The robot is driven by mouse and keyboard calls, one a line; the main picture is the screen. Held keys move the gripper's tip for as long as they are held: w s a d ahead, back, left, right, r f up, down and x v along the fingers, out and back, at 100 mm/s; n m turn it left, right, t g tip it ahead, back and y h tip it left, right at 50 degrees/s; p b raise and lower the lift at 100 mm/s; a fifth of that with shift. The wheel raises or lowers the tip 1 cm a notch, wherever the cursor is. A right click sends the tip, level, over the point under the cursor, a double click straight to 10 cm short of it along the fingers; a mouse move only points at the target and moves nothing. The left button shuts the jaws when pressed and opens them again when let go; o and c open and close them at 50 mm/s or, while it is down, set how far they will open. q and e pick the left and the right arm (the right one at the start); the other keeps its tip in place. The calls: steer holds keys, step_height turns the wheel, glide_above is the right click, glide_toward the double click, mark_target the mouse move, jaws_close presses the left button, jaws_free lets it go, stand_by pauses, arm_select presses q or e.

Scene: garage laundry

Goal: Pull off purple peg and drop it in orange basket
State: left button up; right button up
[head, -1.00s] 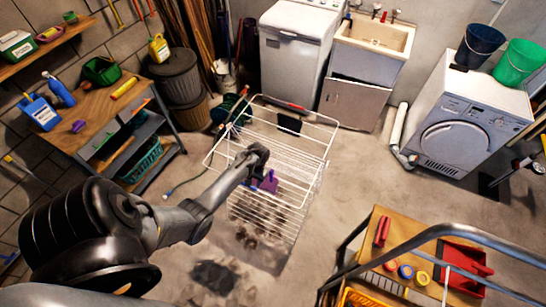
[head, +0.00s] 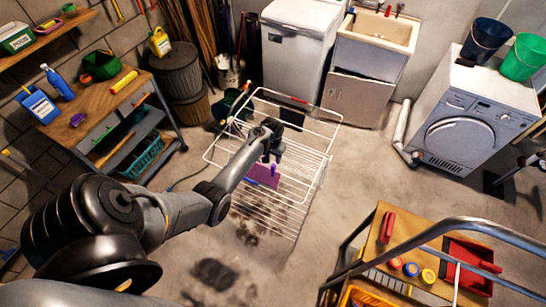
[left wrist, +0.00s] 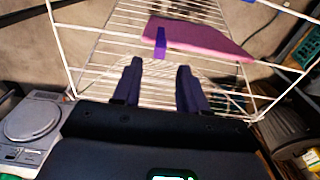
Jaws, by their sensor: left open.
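A pink-purple cloth (head: 262,176) hangs on the white wire drying rack (head: 318,170); the cloth also shows in the left wrist view (left wrist: 205,38). A purple peg (left wrist: 161,42) sits on the cloth's near edge. My left gripper (head: 272,158) is over the rack beside the cloth. In the left wrist view my left gripper (left wrist: 160,66) is open and empty, its fingers apart, with the peg just beyond and between the tips. The orange basket (head: 360,298) shows partly at the bottom edge, in the wooden cart. My right gripper is not in view.
The cart (head: 385,240) holds a red bin (head: 466,262) and several tape rolls, with a metal rail across it. A workbench (head: 100,105) stands at left, a washing machine (head: 470,120) at right. Bare floor lies between rack and cart.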

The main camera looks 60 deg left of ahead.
mark_target(273, 165)
arm_select(q)
step_height(273, 165, down, 4)
steer(key=b, duration=0.3)
steer(key=shift+r, duration=0.2)
steer(key=shift+w+a+f+b, duration=0.15)
steer(key=shift+f+b, duration=1.25)
steer(key=shift+f, duration=0.8)
jaws_close()
steer(key=shift+r, duration=0.15)
